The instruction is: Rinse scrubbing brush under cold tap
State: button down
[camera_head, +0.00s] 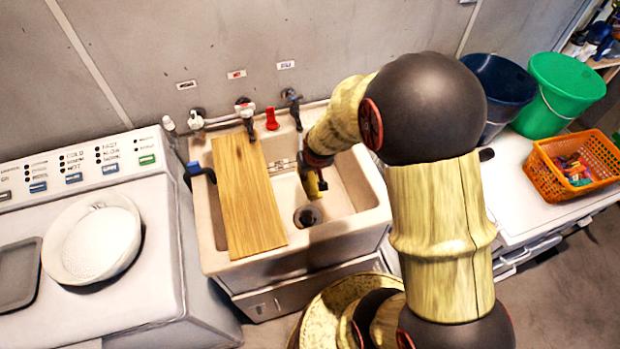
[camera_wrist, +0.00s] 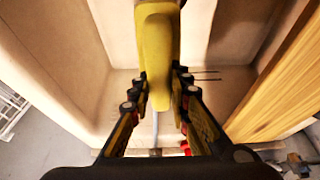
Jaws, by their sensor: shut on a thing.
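My gripper (camera_head: 315,165) reaches down into the right part of the sink (camera_head: 362,214). It is shut on a yellow scrubbing brush (camera_wrist: 157,45); in the wrist view the yellow handle sits between both fingers (camera_wrist: 157,95). The brush's bristles cannot be made out. In the head view, the brush is mostly hidden by my gripper. Taps line the wall behind the sink: a left tap (camera_head: 196,119), a middle tap (camera_head: 245,107) and a right tap (camera_head: 291,97). The labels above them are too small to read. No running water can be made out.
A wooden board (camera_head: 245,200) lies across the sink's left part. A red object (camera_head: 271,119) stands on the back rim. A washing machine (camera_head: 150,285) with a white bowl (camera_head: 95,240) is left. Blue (camera_head: 497,90) and green (camera_head: 562,90) buckets and an orange basket (camera_head: 548,177) are right.

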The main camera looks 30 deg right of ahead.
aim_at(310, 179)
jog(key=w+d+f+b, duration=0.1)
jog(key=w+d+b, duration=0.1)
jog(key=w, duration=0.6)
jog(key=shift+w+d+f, duration=0.15)
jog(key=shift+d+f, duration=0.25)
jog(key=shift+d, duration=0.25)
jog(key=shift+s+a+p, duration=0.15)
jog(key=shift+s+a, duration=0.35)
jog(key=shift+s, duration=0.75)
jog(key=shift+s+a+p, duration=0.1)
jog(key=shift+s+a, duration=0.4)
jog(key=shift+s, duration=0.7)
jog(key=shift+s+a+p, duration=0.15)
jog(key=shift+s+a, duration=0.35)
jog(key=shift+s, duration=0.75)
jog(key=shift+s+a+r+p, duration=0.25)
jog(key=shift+s+r+p, duration=0.35)
jog(key=shift+s, duration=0.05)
jog(key=shift+s+a+r+p, duration=0.25)
jog(key=shift+s+r+p, duration=0.3)
jog(key=shift+s+r, duration=0.15)
jog(key=shift+s+a+r+p, duration=0.25)
jog(key=shift+s+r+p, duration=0.3)
jog(key=shift+s+p, duration=0.1)
jog(key=shift+s+a+r, duration=0.15)
jog(key=shift+s, duration=0.2)
